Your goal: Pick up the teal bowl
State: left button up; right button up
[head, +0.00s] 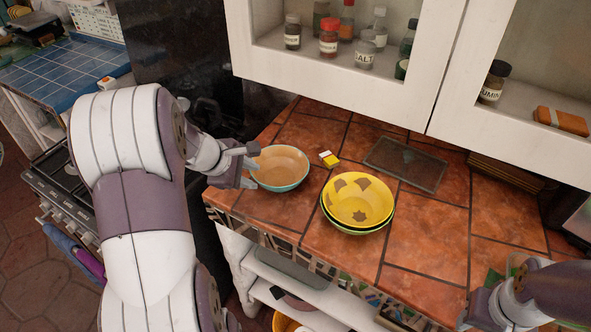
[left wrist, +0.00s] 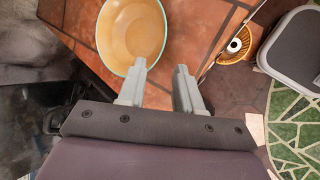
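The teal bowl (head: 281,170) has a tan inside and a teal rim. It stands upright on the tiled counter, near its left front edge. In the left wrist view the bowl (left wrist: 131,32) is at the top, left of centre. My left gripper (head: 247,166) is at the bowl's left side with its fingers apart. In the left wrist view, my left gripper (left wrist: 160,66) has one fingertip at the bowl's rim and the other to the right, outside it. The gap between them looks empty. My right arm (head: 520,298) shows at the bottom right; its finger state is unclear.
A yellow patterned bowl (head: 357,203) sits in another bowl just right of the teal bowl. A small yellow and white box (head: 329,159) and a dark glass board (head: 405,164) lie behind. Wall cabinets (head: 340,75) overhang the counter (head: 445,245). A stove (head: 62,190) stands left.

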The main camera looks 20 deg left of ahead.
aim_at(272, 187)
pick_arm(q)
jog(key=x, duration=1)
jog(key=shift+d+f, duration=0.3)
jog(key=shift+d, duration=0.05)
jog(key=shift+w+f, duration=0.3)
jog(key=shift+f, duration=0.05)
grip_shut()
